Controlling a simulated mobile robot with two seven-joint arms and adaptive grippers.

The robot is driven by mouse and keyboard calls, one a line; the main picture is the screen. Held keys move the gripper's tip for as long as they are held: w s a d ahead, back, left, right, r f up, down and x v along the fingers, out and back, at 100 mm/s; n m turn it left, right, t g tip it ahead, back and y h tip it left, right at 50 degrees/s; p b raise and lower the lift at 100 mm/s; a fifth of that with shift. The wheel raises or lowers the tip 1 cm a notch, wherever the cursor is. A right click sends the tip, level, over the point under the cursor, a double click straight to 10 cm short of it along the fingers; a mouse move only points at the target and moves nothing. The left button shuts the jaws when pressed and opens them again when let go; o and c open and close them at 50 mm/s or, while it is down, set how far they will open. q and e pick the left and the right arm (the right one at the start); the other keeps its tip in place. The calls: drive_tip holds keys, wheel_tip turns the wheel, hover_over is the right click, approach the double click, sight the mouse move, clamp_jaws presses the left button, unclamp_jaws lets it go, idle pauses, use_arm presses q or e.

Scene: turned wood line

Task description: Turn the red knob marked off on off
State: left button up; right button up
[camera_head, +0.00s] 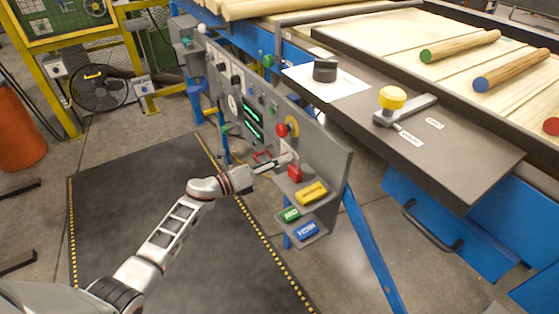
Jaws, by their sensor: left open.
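A grey control panel (325,160) stands upright in the middle. A round red knob (283,130) sits on its face in front of a yellow ring (293,124). Its marking is too small to read. My left gripper (287,161) is open just below this red knob, close to the panel face and apart from the knob. A red piece (295,173) shows right under the fingertips; I cannot tell whether they touch. My right gripper does not show.
Below, a panel ledge holds a yellow block (312,193), a green block (290,214) and a blue block (307,231). More knobs, a gauge (233,104) and green displays (252,119) lie left. A lever with a yellow knob (392,97) is on the bench.

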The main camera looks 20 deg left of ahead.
use_arm(q)
drive_tip(key=shift+c, duration=0.3)
drive_tip(key=c, duration=1)
drive_tip(key=shift+c, duration=0.2)
